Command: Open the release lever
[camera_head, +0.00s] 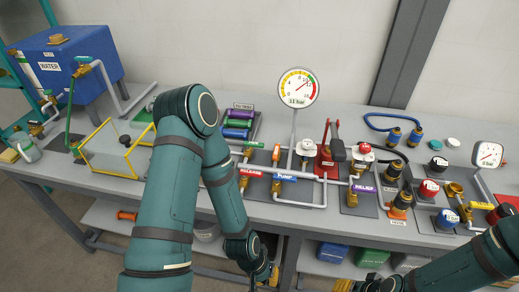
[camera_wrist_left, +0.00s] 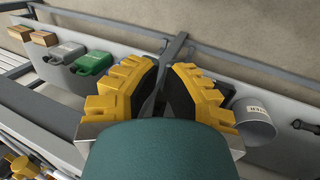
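The red RELEASE label (camera_head: 251,173) is on the pump skid in the middle of the bench in the head view. Brass valve fittings stand beside it, and a small orange handle (camera_head: 276,153) stands just to its right. I cannot tell for certain which part is the release lever. My left gripper (camera_head: 268,276) hangs low in front of the bench edge, below the label and well apart from it. In the left wrist view its yellow fingers (camera_wrist_left: 167,72) are apart with nothing between them. My right gripper (camera_head: 364,286) is at the bottom edge, partly cut off.
A pressure gauge (camera_head: 298,88) stands behind the skid, with the red hand pump (camera_head: 328,160) to its right. A yellow frame (camera_head: 110,150) and blue water tank (camera_head: 70,62) are at left.

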